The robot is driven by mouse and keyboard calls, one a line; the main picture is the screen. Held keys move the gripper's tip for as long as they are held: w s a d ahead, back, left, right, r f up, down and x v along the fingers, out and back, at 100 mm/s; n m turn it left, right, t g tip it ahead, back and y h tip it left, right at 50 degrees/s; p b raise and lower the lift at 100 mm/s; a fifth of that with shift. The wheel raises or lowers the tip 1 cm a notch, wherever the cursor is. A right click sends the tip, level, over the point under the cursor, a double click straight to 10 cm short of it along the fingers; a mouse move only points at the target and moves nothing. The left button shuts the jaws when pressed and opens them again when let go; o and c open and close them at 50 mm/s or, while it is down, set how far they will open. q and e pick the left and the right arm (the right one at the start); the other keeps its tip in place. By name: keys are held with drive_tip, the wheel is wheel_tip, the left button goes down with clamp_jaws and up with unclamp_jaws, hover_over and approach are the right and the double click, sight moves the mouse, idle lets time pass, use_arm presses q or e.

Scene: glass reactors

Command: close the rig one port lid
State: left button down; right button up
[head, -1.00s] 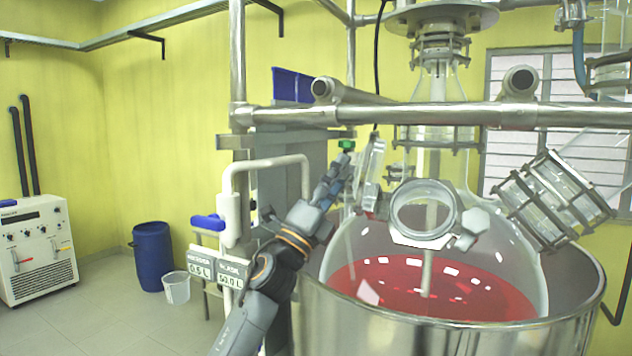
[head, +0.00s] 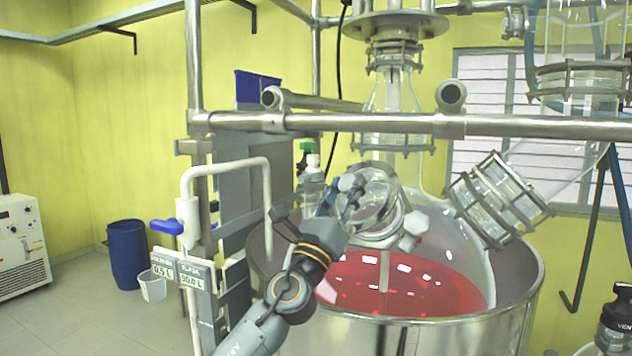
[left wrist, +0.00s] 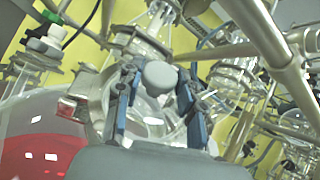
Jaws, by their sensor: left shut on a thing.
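The port lid (head: 376,200) is a round clear glass disc with a grey knob (head: 349,183). It is tilted over the port (head: 388,238) on the glass vessel (head: 455,235) of red liquid. I cannot tell whether its rim touches the port all round. My left gripper (head: 347,198) is shut on the lid's knob. In the left wrist view the knob (left wrist: 160,77) sits between the two blue fingers of the gripper (left wrist: 158,84), with the lid's glass behind. My right gripper is not in view.
A steel rail (head: 420,124) crosses above the port. A glass side neck (head: 497,199) with a metal clamp stands at the right. The steel jacket's rim (head: 530,290) surrounds the vessel.

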sight(361, 209)
use_arm(q)
drive_tip(key=d, duration=0.1)
drive_tip(key=d+f+m+y, duration=0.1)
drive_tip(key=shift+w+d+f, duration=0.15)
drive_tip(key=shift+d, duration=0.15)
drive_tip(key=shift+w+d+f+m+t+y, duration=0.3)
drive_tip(key=shift+d+f+m+t+y, duration=0.2)
drive_tip(key=shift+d+y, duration=0.2)
drive_tip(key=shift+a, duration=0.1)
drive_tip(key=c, duration=0.9)
unclamp_jaws()
drive_tip(key=shift+c, duration=0.2)
drive_tip(key=shift+o, duration=0.5)
drive_tip(key=shift+w, duration=0.15)
drive_tip(key=shift+s+f, duration=0.1)
drive_tip(key=shift+s, duration=0.1)
drive_tip(key=v, duration=1.1)
drive_tip(key=shift+s+f, duration=0.2)
drive_tip(key=shift+f, duration=0.05)
